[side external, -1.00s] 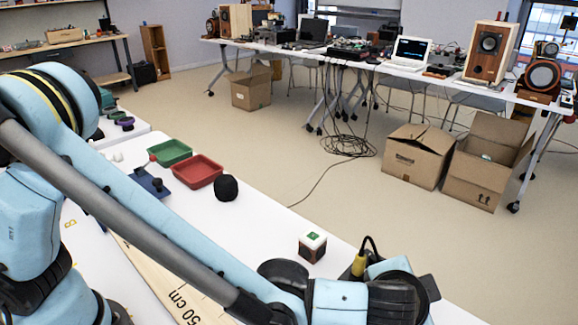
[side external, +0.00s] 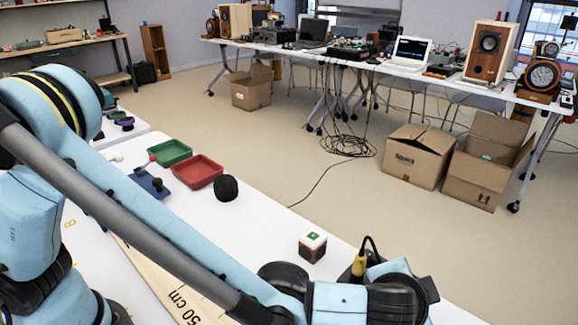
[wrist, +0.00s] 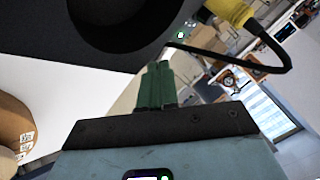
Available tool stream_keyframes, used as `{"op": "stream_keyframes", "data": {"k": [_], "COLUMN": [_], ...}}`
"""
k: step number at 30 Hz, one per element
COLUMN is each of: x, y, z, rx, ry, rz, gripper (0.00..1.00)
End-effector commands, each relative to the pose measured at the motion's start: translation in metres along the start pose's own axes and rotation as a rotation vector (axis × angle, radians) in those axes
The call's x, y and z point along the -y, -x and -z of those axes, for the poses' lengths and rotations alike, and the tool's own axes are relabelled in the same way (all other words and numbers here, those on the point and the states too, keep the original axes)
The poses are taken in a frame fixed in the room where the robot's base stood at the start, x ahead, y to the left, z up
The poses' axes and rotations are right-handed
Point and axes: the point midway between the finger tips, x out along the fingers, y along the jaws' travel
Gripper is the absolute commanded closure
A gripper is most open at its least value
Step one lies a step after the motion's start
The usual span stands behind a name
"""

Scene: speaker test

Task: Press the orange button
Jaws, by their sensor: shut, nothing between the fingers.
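I cannot make out an orange button in either view. My gripper (wrist: 160,85) shows in the wrist view as two green fingers side by side, shut with nothing between them. In the side external view the wrist end of my arm is at the bottom right, and its fingers are out of sight. The wrist and arm hide part of the white table (side external: 262,222) there.
A long ruler (side external: 165,285) lies beneath my arm.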

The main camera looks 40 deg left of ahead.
Motion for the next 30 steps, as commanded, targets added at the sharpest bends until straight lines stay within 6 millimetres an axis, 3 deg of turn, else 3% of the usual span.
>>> {"op": "stream_keyframes", "data": {"k": [30], "x": [-0.0052], "y": [-0.0073], "z": [-0.0052], "rx": [0.000], "ry": [0.000], "rz": [0.000], "gripper": [1.00]}}
